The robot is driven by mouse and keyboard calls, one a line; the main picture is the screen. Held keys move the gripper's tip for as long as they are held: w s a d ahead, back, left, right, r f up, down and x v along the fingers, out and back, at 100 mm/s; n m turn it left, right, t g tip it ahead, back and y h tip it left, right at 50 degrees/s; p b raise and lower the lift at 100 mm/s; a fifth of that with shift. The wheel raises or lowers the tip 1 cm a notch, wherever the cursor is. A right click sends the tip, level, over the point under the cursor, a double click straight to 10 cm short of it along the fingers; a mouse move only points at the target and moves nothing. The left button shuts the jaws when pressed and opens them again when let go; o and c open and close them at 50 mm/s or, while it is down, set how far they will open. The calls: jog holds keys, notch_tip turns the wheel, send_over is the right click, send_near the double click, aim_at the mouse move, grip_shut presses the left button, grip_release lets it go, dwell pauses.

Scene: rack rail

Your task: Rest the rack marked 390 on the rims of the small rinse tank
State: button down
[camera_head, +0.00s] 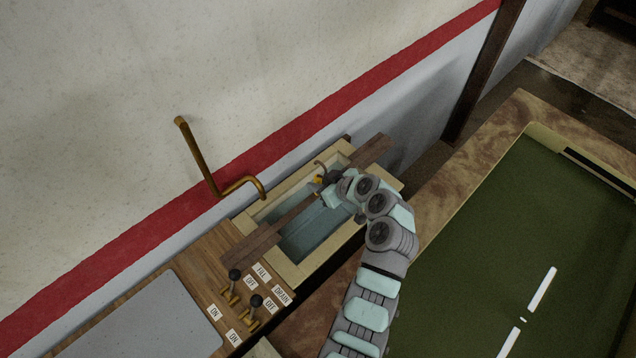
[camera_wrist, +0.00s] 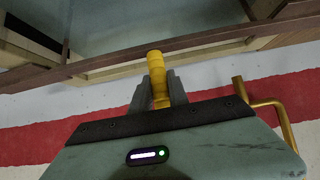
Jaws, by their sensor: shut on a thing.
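The small rinse tank (camera_head: 290,271) is a cream-rimmed basin with bluish water, beside the wall. A long brown wooden rack (camera_head: 252,246) runs lengthwise over it, its ends reaching past both short rims. Whether it touches the rims or hangs just above them, I cannot tell. My gripper (camera_head: 322,182) is over the far half of the tank, shut on the rack's yellow handle. In the wrist view the yellow handle (camera_wrist: 157,75) stands between my fingers, and the brown rack (camera_wrist: 125,63) crosses behind it. No 390 marking shows.
A brass pipe (camera_head: 205,170) rises at the tank's wall side. Brass levers (camera_head: 230,285) with dark knobs and FILL, DRAIN, ON, OFF labels stand at its near end. A grey panel (camera_head: 150,320) lies lower left. A large green-floored basin (camera_head: 520,230) fills the right.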

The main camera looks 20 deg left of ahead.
jog(key=shift+f, duration=0.15)
jog(key=shift+c, duration=2)
grip_release()
jog(key=s+d+b, duration=0.3)
jog(key=d, duration=0.3)
jog(key=shift+d, duration=0.4)
jog(key=s+d+r+p, duration=0.1)
jog(key=d+r+p, duration=0.2)
jog(key=r, duration=0.9)
jog(key=shift+s+d, duration=0.3)
jog(key=shift+s, duration=0.1)
